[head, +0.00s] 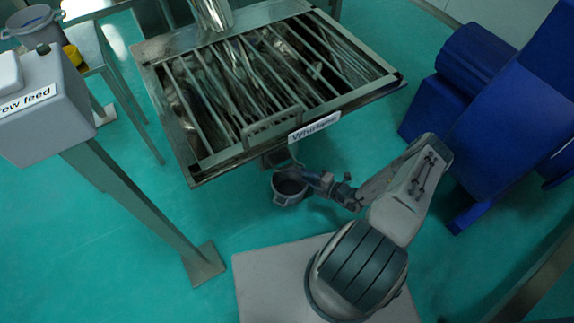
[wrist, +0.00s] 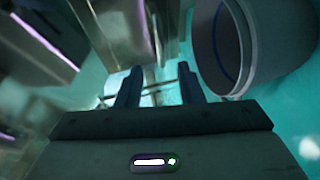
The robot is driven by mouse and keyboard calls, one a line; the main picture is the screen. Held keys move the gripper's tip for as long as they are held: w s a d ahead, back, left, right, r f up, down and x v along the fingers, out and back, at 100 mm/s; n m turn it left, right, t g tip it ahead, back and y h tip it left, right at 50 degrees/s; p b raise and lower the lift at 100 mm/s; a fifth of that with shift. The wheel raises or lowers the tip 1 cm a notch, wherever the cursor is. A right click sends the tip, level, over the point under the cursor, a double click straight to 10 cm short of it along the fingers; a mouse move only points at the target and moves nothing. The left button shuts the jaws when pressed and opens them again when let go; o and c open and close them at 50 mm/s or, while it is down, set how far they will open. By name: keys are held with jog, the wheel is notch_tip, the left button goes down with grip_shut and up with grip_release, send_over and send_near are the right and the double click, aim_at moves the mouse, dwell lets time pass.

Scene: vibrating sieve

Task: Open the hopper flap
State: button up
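The hopper is a metal frame with a barred grate (head: 225,75) on top, labelled "Whirl…" on its front edge. A bar handle (head: 272,121) stands near the grate's front edge. I cannot tell for certain which part is the flap; the grate lies flat in its frame. My gripper (head: 308,174) is below the front edge, beside a grey bucket (head: 289,191). In the wrist view its two dark blue fingers (wrist: 158,86) stand apart, with nothing visibly gripped between them. A grey metal part (wrist: 122,28) rises ahead of the fingers, and the bucket's rim (wrist: 229,45) is close on the right.
A "…ew feed" box (head: 45,110) on a post (head: 140,205) stands at the left, with a metal table (head: 88,45) behind. Large blue machinery (head: 500,110) stands at the right. The green floor (head: 120,245) is open at the lower left.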

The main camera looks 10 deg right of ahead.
aim_at(286, 166)
jog(key=b+x, duration=0.2)
jog(key=x, duration=0.8)
jog(key=shift+a, duration=0.15)
